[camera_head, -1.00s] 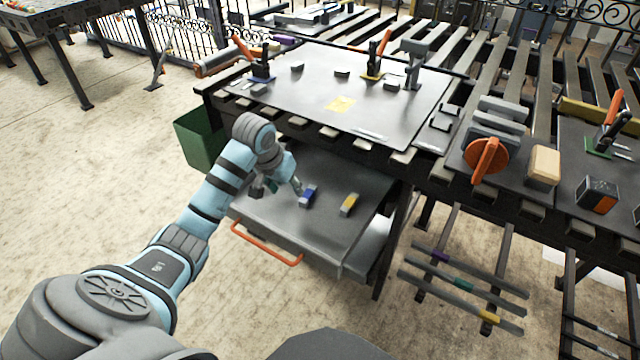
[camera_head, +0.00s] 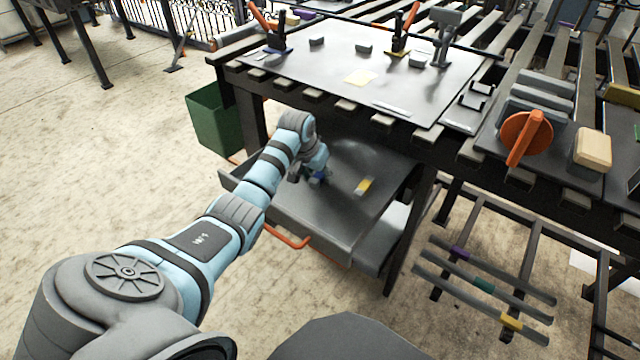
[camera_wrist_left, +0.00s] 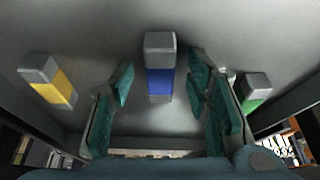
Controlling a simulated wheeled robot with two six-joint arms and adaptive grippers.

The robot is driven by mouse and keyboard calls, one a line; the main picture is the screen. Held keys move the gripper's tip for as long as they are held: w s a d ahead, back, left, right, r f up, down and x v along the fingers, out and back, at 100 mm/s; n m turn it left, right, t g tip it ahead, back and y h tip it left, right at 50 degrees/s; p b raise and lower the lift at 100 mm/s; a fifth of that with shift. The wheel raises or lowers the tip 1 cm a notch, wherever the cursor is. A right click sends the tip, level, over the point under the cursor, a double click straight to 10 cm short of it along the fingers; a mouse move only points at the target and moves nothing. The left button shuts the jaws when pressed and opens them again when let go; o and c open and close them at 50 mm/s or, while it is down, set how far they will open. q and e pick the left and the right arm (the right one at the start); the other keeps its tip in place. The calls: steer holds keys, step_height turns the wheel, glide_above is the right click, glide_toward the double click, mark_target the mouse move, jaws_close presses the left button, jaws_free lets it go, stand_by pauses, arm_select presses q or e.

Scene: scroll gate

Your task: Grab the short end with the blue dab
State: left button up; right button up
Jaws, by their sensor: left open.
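The short end with the blue dab (camera_wrist_left: 160,82) is a grey block with a blue band, lying on the drawer floor in the left wrist view. In the head view only a bit of blue (camera_head: 319,179) shows beside my gripper. My left gripper (camera_wrist_left: 161,76) is open, its green-padded fingers on either side of the blue-banded piece with gaps at both sides. It also shows in the head view (camera_head: 308,177), low in the drawer. My right gripper is in neither view.
The open drawer (camera_head: 300,220) has an orange handle (camera_head: 287,238). A yellow-banded piece (camera_wrist_left: 50,86) lies to the left and a green-banded one (camera_wrist_left: 256,92) to the right in the wrist view. The bench top (camera_head: 330,60) overhangs the drawer's back.

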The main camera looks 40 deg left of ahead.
arm_select(q)
steer(key=shift+r, duration=0.1)
jaws_close()
